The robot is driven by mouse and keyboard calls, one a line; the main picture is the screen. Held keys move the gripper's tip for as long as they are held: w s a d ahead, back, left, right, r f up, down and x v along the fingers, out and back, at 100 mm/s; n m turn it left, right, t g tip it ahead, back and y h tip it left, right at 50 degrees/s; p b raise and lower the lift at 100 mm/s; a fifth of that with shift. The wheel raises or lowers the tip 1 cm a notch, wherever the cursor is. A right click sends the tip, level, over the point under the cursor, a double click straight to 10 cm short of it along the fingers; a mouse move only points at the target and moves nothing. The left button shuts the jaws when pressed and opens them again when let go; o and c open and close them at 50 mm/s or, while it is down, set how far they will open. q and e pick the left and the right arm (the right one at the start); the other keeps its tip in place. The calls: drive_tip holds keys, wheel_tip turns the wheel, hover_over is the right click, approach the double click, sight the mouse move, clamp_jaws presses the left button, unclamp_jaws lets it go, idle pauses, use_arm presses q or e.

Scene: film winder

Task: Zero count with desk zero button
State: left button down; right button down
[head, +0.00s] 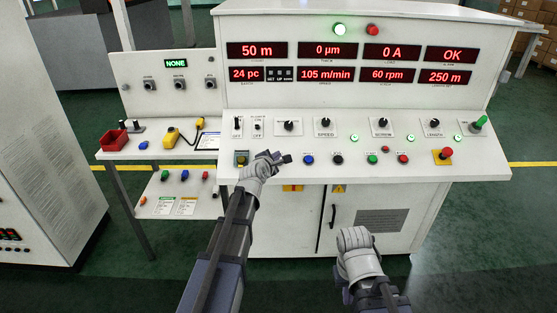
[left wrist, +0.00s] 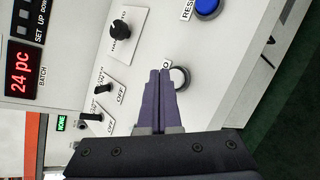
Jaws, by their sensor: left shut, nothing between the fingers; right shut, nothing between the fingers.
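A white round button (left wrist: 181,77) shows in the left wrist view, right beside my left fingertips (left wrist: 160,73). The fingers cover most of its label, leaving a final "O" visible. I cannot tell whether they touch it. In the head view my left gripper (head: 280,157) is over the desk's front row of buttons and hides the white one. Its fingers are closed together, empty. My right gripper (head: 355,240) is shut and empty, low in front of the cabinet. The top left display (head: 257,50) reads "50 m".
A blue reset button (head: 308,160) is to the right of my left gripper, and it also shows in the left wrist view (left wrist: 207,8). A black button (head: 337,160) and a green button (head: 372,159) follow. Knobs (head: 289,126) and switches stand behind. A red-topped button (head: 445,153) is far right.

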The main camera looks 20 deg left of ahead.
use_arm(q)
drive_tip(key=shift+f, duration=0.15)
drive_tip(key=shift+w+f+b, duration=0.2)
drive_tip(key=shift+f+b, duration=0.05)
drive_tip(key=shift+b, duration=0.05)
drive_tip(key=shift+w+a+f+b, duration=0.1)
drive_tip(key=shift+w+f+b, duration=0.1)
drive_tip(key=shift+f+b, duration=0.25)
idle(0.7)
drive_tip(key=shift+r, duration=0.1)
drive_tip(key=shift+s+r+p, duration=0.4)
drive_tip(key=shift+r+p, duration=0.35)
drive_tip(key=shift+p, duration=0.05)
drive_tip(key=r+p, duration=0.1)
drive_tip(key=s+r+p, duration=0.1)
drive_tip(key=r+p, duration=0.1)
drive_tip(key=s+d+r+p, duration=0.1)
drive_tip(key=shift+s+r, duration=0.1)
drive_tip(key=shift+r, duration=0.15)
idle(0.4)
